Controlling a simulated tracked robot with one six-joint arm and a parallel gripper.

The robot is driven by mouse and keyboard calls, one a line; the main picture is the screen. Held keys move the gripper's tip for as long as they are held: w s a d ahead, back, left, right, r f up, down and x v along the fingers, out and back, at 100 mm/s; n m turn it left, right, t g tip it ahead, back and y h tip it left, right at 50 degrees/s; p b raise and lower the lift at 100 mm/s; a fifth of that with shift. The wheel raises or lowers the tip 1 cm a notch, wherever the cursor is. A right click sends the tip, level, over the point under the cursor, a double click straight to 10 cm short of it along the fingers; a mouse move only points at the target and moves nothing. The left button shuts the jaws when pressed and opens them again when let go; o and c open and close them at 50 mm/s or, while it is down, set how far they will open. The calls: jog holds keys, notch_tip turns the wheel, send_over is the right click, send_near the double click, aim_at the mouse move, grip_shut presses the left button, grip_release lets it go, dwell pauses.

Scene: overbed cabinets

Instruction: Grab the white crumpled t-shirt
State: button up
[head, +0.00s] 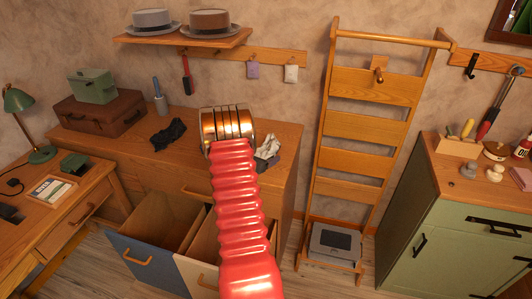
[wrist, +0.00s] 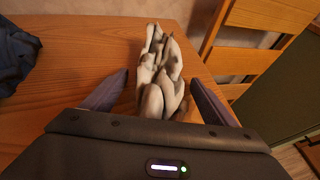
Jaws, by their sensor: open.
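The white crumpled t-shirt (head: 267,150) lies on the wooden dresser top, near its right end, partly hidden behind my arm in the head view. In the wrist view it shows as a greyish-white folded bundle (wrist: 160,75) straight ahead. My gripper (wrist: 158,78) is open, with one dark finger to the left of the shirt and one to the right. The near part of the shirt is hidden by the gripper body. I cannot tell whether the fingers touch it.
A dark crumpled cloth (head: 168,135) lies left on the dresser top (head: 110,143), near a brown case (head: 101,113). Open drawers (head: 160,222) stick out below. A wooden ladder rack (head: 368,130) stands to the right. A shelf with hats (head: 185,37) hangs above.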

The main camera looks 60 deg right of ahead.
aim_at(264, 147)
jog(key=shift+c, duration=0.3)
jog(key=c, duration=1.1)
jog(key=shift+r, duration=0.1)
jog(key=shift+c, duration=0.2)
notch_tip(264, 147, up, 10)
jog(key=shift+f, duration=0.1)
